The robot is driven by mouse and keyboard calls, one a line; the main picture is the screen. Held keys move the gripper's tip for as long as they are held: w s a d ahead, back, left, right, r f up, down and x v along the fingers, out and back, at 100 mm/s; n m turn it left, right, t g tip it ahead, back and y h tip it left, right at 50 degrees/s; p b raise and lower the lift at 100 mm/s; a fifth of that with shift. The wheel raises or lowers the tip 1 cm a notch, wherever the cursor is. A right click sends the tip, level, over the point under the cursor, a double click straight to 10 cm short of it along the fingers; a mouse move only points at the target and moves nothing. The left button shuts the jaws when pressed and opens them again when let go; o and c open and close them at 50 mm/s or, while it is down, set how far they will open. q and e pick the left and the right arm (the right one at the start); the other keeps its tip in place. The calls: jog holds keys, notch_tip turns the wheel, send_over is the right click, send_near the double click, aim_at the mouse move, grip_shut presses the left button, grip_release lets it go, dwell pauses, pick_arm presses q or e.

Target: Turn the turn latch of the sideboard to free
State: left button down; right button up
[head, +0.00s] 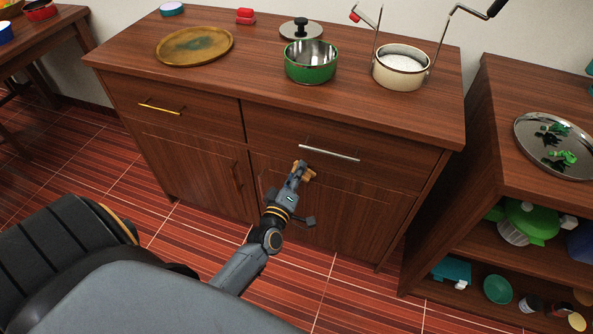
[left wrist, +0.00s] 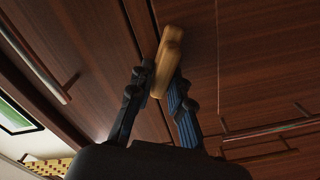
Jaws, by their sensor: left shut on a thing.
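The sideboard (head: 205,145) stands ahead of me with two drawers above two doors. Its turn latch (left wrist: 166,60) is a rounded, tan-golden piece on the front, close to a seam between panels in the left wrist view. My left gripper (head: 301,171) is at the sideboard's front, below the right drawer. In the left wrist view my left gripper (left wrist: 160,85) has its two dark fingers closed on the latch, one on each side. The fingers hide part of the latch, and its exact angle is hard to tell. My right gripper is not in view.
A gold bar handle (head: 160,107) and a silver one (head: 330,153) stick out from the drawers; a dark handle (head: 237,176) is on the left door. A green pot (head: 310,70) and round tray (head: 170,52) stand on top. A shelf unit (head: 490,95) is at right.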

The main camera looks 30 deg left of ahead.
pick_arm(q)
jog(key=n, duration=0.3)
jog(key=shift+r+n, duration=0.15)
jog(key=shift+n, duration=0.85)
jog(key=shift+r+n, duration=0.1)
jog(key=shift+n, duration=0.6)
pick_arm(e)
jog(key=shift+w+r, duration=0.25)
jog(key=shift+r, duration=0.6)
pick_arm(q)
jog(key=c, duration=1.3)
grip_release()
jog(key=shift+s, duration=0.1)
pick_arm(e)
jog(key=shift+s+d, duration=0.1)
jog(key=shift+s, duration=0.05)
pick_arm(q)
jog(key=v, duration=1.2)
jog(key=shift+d, duration=0.1)
